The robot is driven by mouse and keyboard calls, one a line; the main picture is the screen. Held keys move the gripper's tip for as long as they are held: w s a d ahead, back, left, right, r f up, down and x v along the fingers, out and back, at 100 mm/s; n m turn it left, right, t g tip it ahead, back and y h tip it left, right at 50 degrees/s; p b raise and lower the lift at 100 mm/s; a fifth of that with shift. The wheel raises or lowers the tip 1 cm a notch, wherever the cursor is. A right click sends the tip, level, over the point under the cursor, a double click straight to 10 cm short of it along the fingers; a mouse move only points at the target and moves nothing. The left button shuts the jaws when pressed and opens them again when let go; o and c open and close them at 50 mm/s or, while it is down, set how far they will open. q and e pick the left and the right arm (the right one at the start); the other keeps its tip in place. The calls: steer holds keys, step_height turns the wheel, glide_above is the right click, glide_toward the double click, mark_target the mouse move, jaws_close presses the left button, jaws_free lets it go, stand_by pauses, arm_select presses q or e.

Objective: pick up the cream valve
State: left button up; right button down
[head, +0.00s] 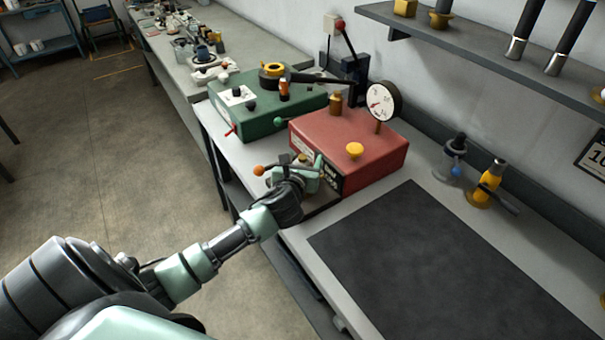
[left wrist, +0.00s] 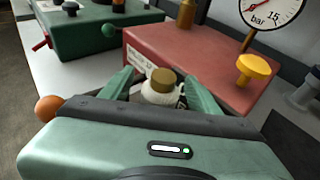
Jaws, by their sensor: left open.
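The cream valve (left wrist: 161,92) shows in the left wrist view as a pale rounded body with a brass cap, in front of the red box. In the head view only a small brass top (head: 302,158) shows at the gripper; the rest is hidden. My left gripper (left wrist: 162,88) is open, with one green finger on each side of the valve. Whether the fingers touch it I cannot tell. In the head view the left gripper (head: 307,172) is at the red box's near-left corner. My right gripper is not in view.
The red box (head: 345,150) carries a gauge (head: 381,103) and a yellow knob (head: 355,150). A green box (head: 262,103) stands behind-left. An orange ball (head: 258,170) shows beside the gripper. A dark mat (head: 440,270) lies clear at right, with a yellow valve (head: 483,190) beyond.

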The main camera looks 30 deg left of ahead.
arm_select(q)
steer(key=shift+w+a+f, duration=0.2)
steer(key=shift+w, duration=0.3)
jaws_close()
steer(key=shift+r, duration=0.1)
